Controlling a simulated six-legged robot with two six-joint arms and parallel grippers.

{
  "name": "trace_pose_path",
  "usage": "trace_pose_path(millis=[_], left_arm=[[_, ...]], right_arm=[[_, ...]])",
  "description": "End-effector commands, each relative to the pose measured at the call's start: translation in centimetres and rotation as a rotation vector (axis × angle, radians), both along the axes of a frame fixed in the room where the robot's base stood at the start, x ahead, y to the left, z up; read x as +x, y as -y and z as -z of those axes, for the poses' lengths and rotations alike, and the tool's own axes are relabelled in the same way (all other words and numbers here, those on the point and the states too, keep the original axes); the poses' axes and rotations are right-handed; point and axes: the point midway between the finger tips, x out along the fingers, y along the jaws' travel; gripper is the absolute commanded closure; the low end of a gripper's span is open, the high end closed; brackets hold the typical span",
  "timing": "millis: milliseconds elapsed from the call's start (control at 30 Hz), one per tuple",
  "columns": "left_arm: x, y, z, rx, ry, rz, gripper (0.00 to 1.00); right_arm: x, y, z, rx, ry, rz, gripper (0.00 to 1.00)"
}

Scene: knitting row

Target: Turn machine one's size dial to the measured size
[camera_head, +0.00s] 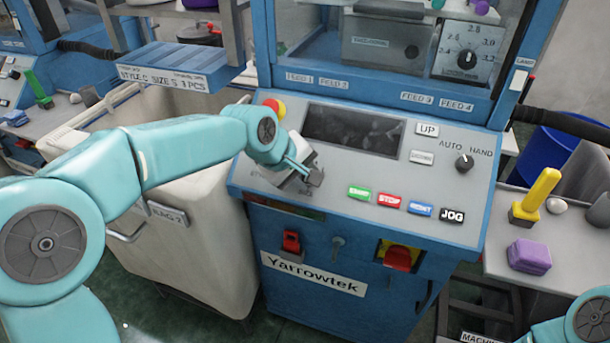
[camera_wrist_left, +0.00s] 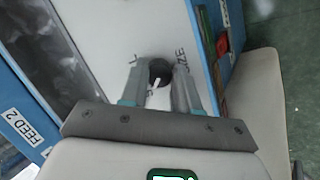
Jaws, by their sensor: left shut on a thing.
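The size dial (camera_wrist_left: 160,72) is a dark round knob with a pale pointer mark, on the light panel of the blue Yarrowtek machine (camera_head: 385,190). Part of the word "SIZE" shows beside it in the left wrist view. My left gripper (camera_wrist_left: 160,88) has one finger on each side of the knob and is shut on it. In the head view my left gripper (camera_head: 308,178) is at the panel's left end and mostly hides the dial, so its setting is not readable there. My right gripper is out of view; only part of my right arm shows at lower right.
A red emergency button (camera_head: 275,107) sits close behind my left gripper. A dark screen (camera_head: 353,130), coloured buttons (camera_head: 388,200) and an AUTO/HAND knob (camera_head: 464,161) lie to the right. A numbered dial gauge (camera_head: 468,60) is behind glass. A pale bin (camera_head: 205,215) stands left.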

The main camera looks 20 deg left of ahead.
Motion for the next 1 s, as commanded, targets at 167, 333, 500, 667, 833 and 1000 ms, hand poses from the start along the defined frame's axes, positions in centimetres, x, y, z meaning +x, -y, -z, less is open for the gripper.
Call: trace_pose_path(millis=[167,333,500,667,833,1000], left_arm=[[0.1,0.0,-0.1,-0.002,0.003,-0.002,1.00],[0.1,0.0,-0.1,-0.001,0.003,-0.002,0.53],[0.0,0.0,0.0,-0.001,0.002,-0.001,0.44],[0.0,0.0,-0.1,0.000,0.001,0.000,0.44],[-0.9,-0.5,-1.8,0.000,0.005,-0.001,0.44],[-3.1,-1.7,-5.4,-0.001,0.007,-0.001,0.44]], right_arm=[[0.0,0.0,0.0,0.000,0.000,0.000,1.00],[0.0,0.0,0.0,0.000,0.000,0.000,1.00],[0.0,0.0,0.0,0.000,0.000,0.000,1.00],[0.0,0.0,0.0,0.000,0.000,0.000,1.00],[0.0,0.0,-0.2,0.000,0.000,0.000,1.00],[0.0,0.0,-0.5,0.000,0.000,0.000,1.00]])
